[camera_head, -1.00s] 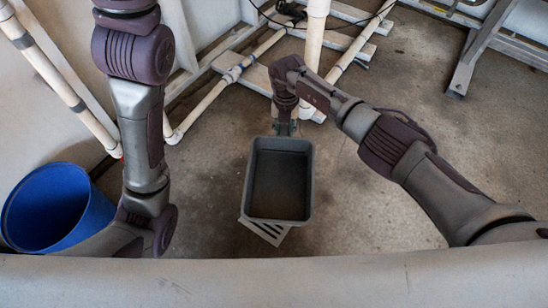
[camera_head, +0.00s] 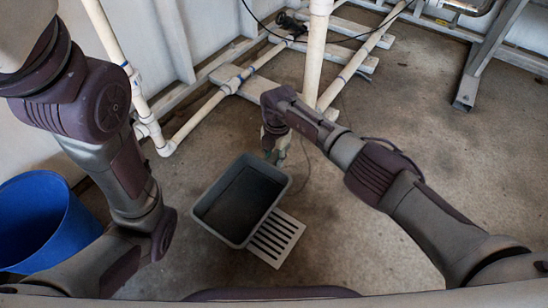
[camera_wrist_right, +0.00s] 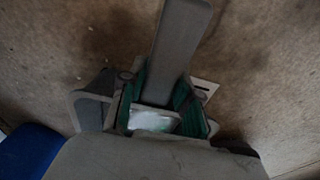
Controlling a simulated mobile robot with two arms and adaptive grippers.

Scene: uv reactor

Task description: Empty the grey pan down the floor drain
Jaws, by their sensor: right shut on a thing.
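The grey pan (camera_head: 209,222) is a rectangular tub in the middle of the head view, its open side facing the camera. Its inside is dark, and I cannot tell what it holds. My right gripper (camera_head: 276,153) is shut on the pan's far end. In the right wrist view, green-padded fingers (camera_wrist_right: 164,103) close on a grey strip of the pan (camera_wrist_right: 180,45). The floor drain (camera_head: 275,238) is a pale slotted grate, partly covered by the pan's lower right side in the head view. My left arm shows at left; its gripper is out of view.
A blue bucket (camera_head: 45,222) stands at the far left, beside my left arm. White pipes (camera_head: 318,50) and a low frame (camera_head: 235,80) stand behind the pan. A metal stand (camera_head: 480,70) is at upper right. Bare floor lies between.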

